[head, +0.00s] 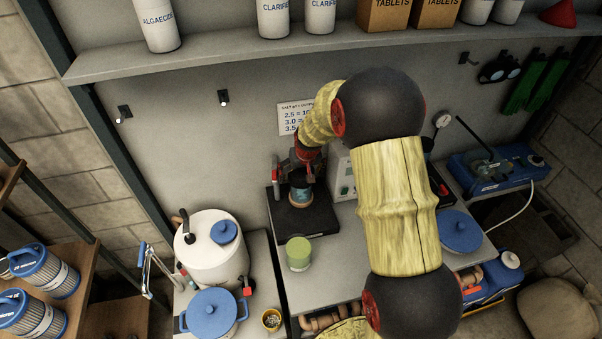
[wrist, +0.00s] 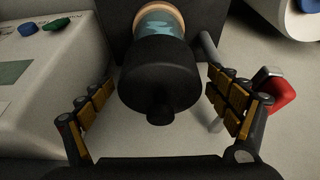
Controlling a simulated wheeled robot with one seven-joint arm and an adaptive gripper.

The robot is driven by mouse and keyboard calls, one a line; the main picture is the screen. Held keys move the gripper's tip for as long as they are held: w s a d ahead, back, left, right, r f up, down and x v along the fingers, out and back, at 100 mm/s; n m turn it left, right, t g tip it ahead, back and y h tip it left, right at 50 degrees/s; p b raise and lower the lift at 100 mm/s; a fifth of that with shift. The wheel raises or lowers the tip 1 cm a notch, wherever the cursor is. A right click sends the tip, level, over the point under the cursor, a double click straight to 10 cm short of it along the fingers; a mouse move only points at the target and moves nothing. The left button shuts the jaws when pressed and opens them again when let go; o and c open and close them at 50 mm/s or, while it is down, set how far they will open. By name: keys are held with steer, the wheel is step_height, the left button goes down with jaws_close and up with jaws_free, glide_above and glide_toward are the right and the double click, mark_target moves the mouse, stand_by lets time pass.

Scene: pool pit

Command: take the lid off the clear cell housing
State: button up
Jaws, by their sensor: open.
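The clear cell housing (head: 300,195) stands on a black base (head: 318,220) on the bench, with bluish contents; it also shows at the top of the wrist view (wrist: 165,22). Its black lid (wrist: 158,70) with a small round knob (wrist: 160,112) is on the housing. My gripper (head: 303,168) is above the housing in the head view and hides much of the lid there. In the wrist view my gripper (wrist: 160,84) is open, its padded fingers on either side of the lid with visible gaps. It holds nothing.
A white control box (head: 342,173) stands close to the right of the housing in the head view. A green-topped jar (head: 298,253) is in front of the base. A white tank (head: 212,250) and blue-lidded pot (head: 212,313) stand at left. A shelf (head: 220,54) runs above.

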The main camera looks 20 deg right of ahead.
steer(key=shift+c, duration=0.4)
steer(key=c, duration=1.1)
steer(key=shift+c, duration=0.3)
